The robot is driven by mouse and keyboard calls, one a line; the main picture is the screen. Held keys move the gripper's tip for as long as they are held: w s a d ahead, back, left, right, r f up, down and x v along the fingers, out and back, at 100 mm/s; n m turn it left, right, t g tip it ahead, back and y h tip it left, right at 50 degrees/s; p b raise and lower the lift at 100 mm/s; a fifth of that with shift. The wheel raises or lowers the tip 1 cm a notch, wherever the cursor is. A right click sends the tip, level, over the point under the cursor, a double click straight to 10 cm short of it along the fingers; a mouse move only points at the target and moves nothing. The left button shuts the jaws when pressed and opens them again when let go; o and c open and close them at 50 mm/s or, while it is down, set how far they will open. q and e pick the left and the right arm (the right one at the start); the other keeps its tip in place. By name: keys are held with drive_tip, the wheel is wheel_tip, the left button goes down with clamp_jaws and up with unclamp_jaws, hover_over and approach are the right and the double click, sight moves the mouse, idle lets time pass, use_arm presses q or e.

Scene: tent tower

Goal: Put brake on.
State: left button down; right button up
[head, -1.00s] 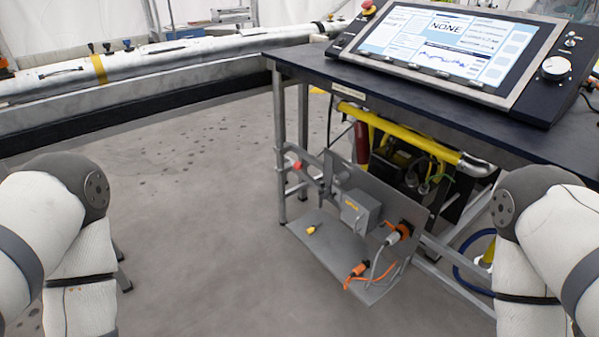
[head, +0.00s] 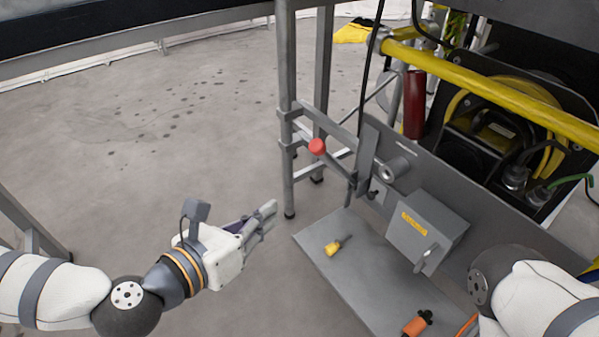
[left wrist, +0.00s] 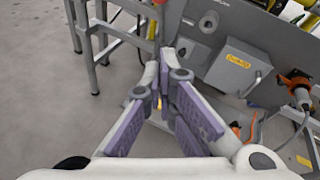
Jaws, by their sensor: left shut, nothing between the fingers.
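A lever with a red knob (head: 317,146) stands on the upright grey panel (head: 455,225) under the table; it looks like the brake handle. Its red end also shows at the top edge of the left wrist view (left wrist: 160,2). My left gripper (head: 274,212) is shut and empty. It is in the open air to the left of the panel, nearer to me than the red knob and apart from it. In the left wrist view its fingertips (left wrist: 168,73) converge in front of the panel. My right gripper is not in view; only my right arm shows.
A grey box (head: 428,228) with a yellow label and a small handle is on the panel. A yellow connector (head: 338,245) lies on the grey shelf (head: 350,275), and an orange plug (head: 418,322) is near the bottom. The floor at left is clear.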

use_arm(q)
drive_tip(key=shift+w+a+r, duration=0.15)
drive_tip(key=shift+w+r, duration=0.05)
drive_tip(key=shift+r, duration=0.1)
drive_tip(key=w+r+b+x, duration=0.1)
drive_tip(key=r+x, duration=0.1)
drive_tip(key=x, duration=1.1)
drive_tip(key=shift+r, duration=0.3)
